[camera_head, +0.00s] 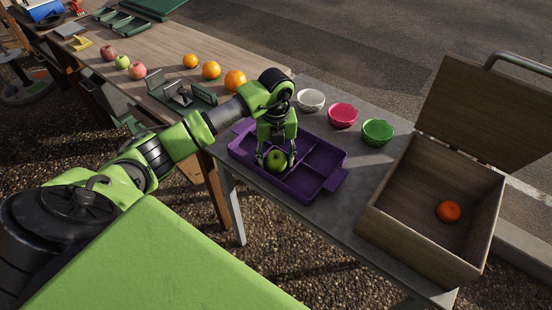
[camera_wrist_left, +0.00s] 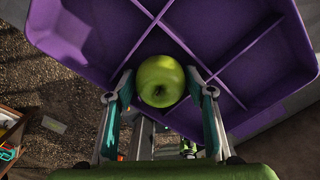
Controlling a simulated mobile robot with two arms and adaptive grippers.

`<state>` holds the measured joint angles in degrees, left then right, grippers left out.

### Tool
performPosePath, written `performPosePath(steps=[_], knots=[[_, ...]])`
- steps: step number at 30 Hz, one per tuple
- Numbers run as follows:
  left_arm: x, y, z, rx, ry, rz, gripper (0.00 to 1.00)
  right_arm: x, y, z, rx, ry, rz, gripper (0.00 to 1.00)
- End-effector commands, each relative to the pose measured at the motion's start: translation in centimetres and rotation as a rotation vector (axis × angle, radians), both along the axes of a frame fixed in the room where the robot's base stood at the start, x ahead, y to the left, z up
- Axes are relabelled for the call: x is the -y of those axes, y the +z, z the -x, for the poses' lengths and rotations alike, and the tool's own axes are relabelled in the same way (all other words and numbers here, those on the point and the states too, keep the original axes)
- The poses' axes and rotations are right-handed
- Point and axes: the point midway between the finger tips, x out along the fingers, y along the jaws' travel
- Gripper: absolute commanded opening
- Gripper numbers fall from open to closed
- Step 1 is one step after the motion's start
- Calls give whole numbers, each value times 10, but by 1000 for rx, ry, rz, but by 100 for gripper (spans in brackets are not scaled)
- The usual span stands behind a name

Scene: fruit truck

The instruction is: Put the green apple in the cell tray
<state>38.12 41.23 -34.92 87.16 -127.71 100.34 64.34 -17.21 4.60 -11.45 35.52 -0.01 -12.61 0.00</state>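The green apple (camera_head: 277,161) is between the fingers of my left gripper (camera_head: 277,158), over the near left part of the purple cell tray (camera_head: 325,157). In the left wrist view the apple (camera_wrist_left: 161,82) sits between the two fingertips, which are close against its sides. The gripper (camera_wrist_left: 160,84) looks shut on it. The tray (camera_wrist_left: 90,50) and its dividers lie behind the apple. I cannot tell whether the apple touches the tray floor. The other cells in view are empty. My right gripper is not in view.
White (camera_head: 311,100), pink (camera_head: 343,115) and green (camera_head: 377,132) bowls stand behind the tray. Oranges (camera_head: 211,70), apples and a green holder (camera_head: 180,94) are on the wooden table (camera_head: 150,55) at left.

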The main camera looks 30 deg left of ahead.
Motion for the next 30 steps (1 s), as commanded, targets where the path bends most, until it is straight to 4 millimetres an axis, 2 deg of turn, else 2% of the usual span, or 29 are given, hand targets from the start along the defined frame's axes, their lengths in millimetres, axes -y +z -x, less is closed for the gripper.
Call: performPosePath(steps=[8, 11, 21, 24, 30], knots=[[0, 10, -1, 3, 0, 0, 49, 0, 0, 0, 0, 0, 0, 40], [-1, 26, -2, 6, 0, -1, 49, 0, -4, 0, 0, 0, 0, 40], [0, 98, -1, 4, 0, 0, 49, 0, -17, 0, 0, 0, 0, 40], [0, 112, -1, 2, -1, -1, 49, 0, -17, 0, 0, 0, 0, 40], [0, 123, 0, 0, 1, 0, 49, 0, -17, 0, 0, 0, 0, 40]])
